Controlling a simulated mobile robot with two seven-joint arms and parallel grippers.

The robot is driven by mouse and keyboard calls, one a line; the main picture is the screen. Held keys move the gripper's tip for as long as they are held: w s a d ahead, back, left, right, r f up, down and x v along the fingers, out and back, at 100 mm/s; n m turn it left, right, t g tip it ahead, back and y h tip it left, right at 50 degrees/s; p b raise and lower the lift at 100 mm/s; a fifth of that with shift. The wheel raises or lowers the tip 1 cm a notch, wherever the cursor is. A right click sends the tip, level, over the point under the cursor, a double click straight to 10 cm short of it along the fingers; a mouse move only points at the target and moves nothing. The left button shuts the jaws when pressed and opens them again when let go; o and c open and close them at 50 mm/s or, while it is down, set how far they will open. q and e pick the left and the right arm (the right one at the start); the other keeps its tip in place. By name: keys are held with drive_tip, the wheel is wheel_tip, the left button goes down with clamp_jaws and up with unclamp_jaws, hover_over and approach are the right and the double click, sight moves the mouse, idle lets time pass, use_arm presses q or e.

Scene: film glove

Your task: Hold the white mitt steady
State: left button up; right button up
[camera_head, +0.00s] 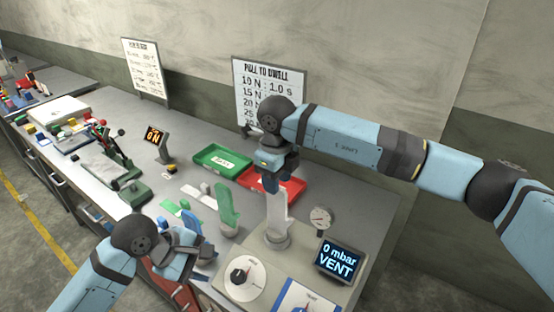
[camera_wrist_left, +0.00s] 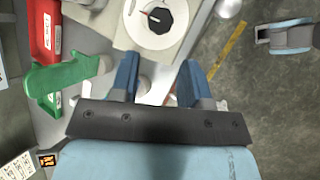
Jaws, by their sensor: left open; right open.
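The white mitt (camera_head: 275,213) stands upright on a round grey port (camera_head: 277,238) of the bench unit in the head view. My right gripper (camera_head: 278,185) is open, pointing down at the mitt's top. Its blue fingers overlap the top in the picture; I cannot tell whether they touch it. My left gripper (camera_head: 190,228) is open at the front left of the unit, apart from the white mitt. In the left wrist view its two blue fingers (camera_wrist_left: 158,72) are spread, with nothing gripped between them.
A green mitt (camera_head: 227,207) stands between my left gripper and the white mitt. A green tray (camera_head: 222,159) and a red tray (camera_head: 282,185) lie behind. The unit carries a dial (camera_head: 241,278), a gauge (camera_head: 320,218) and a screen reading "0 mbar VENT" (camera_head: 339,259).

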sight(237, 276)
drive_tip(key=shift+f, duration=1.5)
clamp_jaws()
use_arm(q)
drive_tip(key=o, duration=0.4)
drive_tip(key=shift+s+a+f, duration=0.1)
drive_tip(key=d+f+h, duration=0.1)
drive_tip(key=d+f, duration=0.1)
drive_tip(key=w+d+f+n+h, duration=0.1)
drive_tip(key=d+f, duration=0.1)
drive_tip(key=f, duration=0.1)
drive_tip(key=w+d+f+n, duration=0.1)
drive_tip(key=d+f, duration=0.1)
drive_tip(key=f, duration=0.1)
drive_tip(key=shift+w+d+f+t+h, duration=0.15)
drive_tip(key=shift+d+t+h, duration=0.1)
drive_tip(key=shift+t+h, duration=0.15)
drive_tip(key=shift+c, duration=0.4)
